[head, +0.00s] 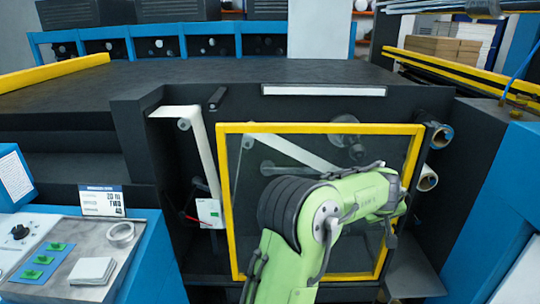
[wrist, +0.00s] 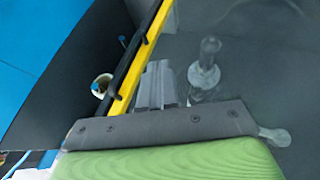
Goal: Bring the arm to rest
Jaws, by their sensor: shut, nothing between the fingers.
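My green arm (head: 345,205) reaches up in front of the yellow-framed clear guard door (head: 232,190), bent at a black-sleeved joint. In the head view my gripper is hidden behind the arm. In the wrist view my gripper (wrist: 156,70) shows as two grey fingers close together, shut with nothing between them. Beside the fingers, to their left, run the yellow frame bar (wrist: 143,48) and a dark rail. I cannot tell whether the fingers touch the door.
Roll ends (head: 427,178) stick out right of the door. A control desk (head: 75,250) with green buttons, a tape ring (head: 120,232) and a white pad (head: 92,271) stands at left. A blue cabinet (head: 490,215) bounds the right. The dark machine top (head: 220,75) is clear.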

